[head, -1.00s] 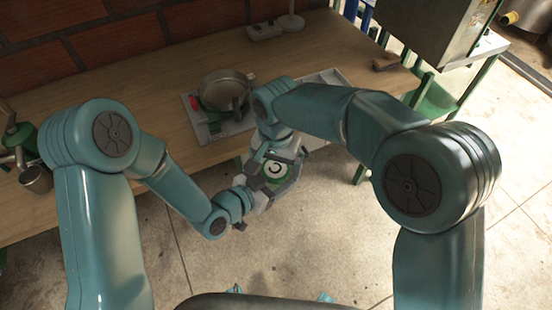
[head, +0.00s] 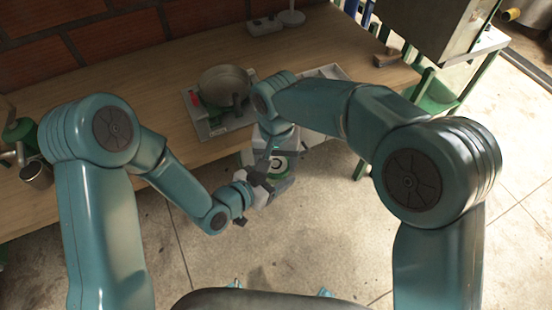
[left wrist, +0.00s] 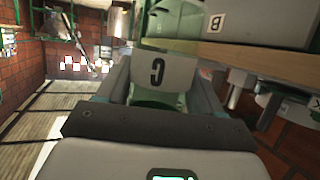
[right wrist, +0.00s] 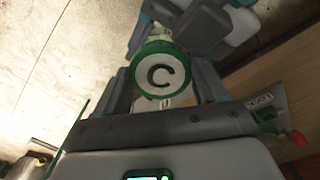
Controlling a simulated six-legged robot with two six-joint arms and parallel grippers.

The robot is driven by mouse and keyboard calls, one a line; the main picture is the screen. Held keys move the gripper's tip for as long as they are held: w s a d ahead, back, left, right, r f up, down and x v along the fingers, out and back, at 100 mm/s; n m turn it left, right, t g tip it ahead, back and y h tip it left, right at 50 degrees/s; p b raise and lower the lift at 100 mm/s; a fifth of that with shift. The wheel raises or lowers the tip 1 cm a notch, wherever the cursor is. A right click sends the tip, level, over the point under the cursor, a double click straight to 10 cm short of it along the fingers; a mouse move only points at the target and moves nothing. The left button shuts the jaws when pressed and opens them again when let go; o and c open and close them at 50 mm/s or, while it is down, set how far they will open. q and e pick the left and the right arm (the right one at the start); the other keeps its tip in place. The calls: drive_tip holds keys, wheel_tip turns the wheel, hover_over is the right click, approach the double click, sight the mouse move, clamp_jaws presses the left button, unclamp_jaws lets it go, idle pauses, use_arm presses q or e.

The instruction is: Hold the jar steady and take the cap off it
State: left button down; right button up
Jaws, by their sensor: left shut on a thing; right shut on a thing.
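The cap (head: 278,164) has a green rim and a white top marked C. My right gripper (head: 282,154) is shut on it, and in the right wrist view the cap (right wrist: 161,76) lies between both fingers. The jar (left wrist: 151,98) is pale green and see-through with a white C label (left wrist: 165,71). My left gripper (head: 259,190) is shut on the jar, with a finger on each side in the left wrist view. Both grippers are over the floor in front of the bench. The grippers hide much of the jar, and I cannot tell whether the cap still touches it.
The wooden bench (head: 120,105) runs behind my grippers. The floor (head: 330,225) nearby is clear.

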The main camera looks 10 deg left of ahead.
drive_tip(key=o, duration=1.2)
drive_tip(key=shift+d, duration=0.1)
drive_tip(key=shift+c, duration=0.2)
wheel_tip(320, 180, up, 4)
drive_tip(key=shift+r, duration=0.45)
drive_tip(key=shift+c, duration=0.4)
wheel_tip(320, 180, up, 3)
drive_tip(key=m, duration=0.2)
drive_tip(key=shift+m, duration=0.4)
drive_tip(key=shift+f, duration=0.15)
wheel_tip(320, 180, down, 8)
drive_tip(key=shift+r, duration=0.2)
